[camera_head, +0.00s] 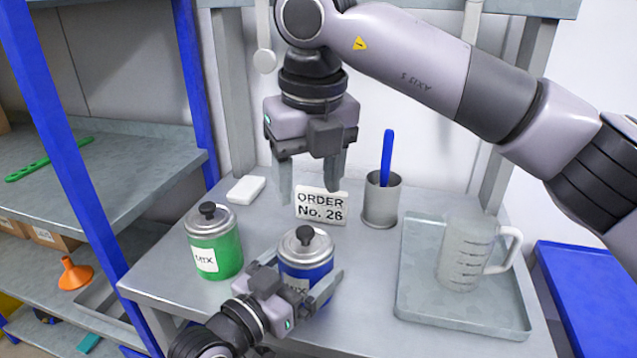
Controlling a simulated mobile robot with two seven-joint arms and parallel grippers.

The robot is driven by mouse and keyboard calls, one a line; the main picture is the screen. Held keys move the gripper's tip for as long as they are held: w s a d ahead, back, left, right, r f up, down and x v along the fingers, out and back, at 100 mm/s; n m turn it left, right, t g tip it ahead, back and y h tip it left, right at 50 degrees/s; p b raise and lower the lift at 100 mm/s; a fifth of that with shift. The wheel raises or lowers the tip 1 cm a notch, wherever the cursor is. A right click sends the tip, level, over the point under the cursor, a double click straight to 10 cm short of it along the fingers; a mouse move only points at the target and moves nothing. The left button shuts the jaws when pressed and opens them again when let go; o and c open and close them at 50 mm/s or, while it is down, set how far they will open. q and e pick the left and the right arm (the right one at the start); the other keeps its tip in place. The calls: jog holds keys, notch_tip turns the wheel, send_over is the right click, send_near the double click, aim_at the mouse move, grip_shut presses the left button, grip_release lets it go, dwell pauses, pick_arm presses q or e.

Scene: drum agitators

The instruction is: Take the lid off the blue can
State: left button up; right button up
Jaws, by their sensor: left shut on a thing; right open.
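The blue can (320,272) stands upright on the grey table, with a white MIX label partly hidden by my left gripper. My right gripper (312,196) is open and empty, pointing down above and behind the blue can, in front of the order sign. Its fingers are apart from the lid.
A green can (224,248) with its own lid stands to the left. An ORDER No. 26 sign (321,206), a metal cup (381,205) with a blue stick (387,155) and a white block (246,190) stand behind. A tray (415,297) with a measuring jug (463,258) is at right.

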aim_at(305, 229)
jog(key=s+d+r+t+y, duration=0.1)
jog(key=s+r+t, duration=0.1)
jog(key=s+r, duration=0.15)
jog(key=x, duration=1.2)
jog(key=shift+w+d+f, duration=0.1)
jog(key=shift+f, duration=0.1)
grip_shut()
jog(key=shift+r, duration=0.25)
dwell(0.4)
jog(key=shift+r, duration=0.9)
jog(key=shift+r, duration=0.1)
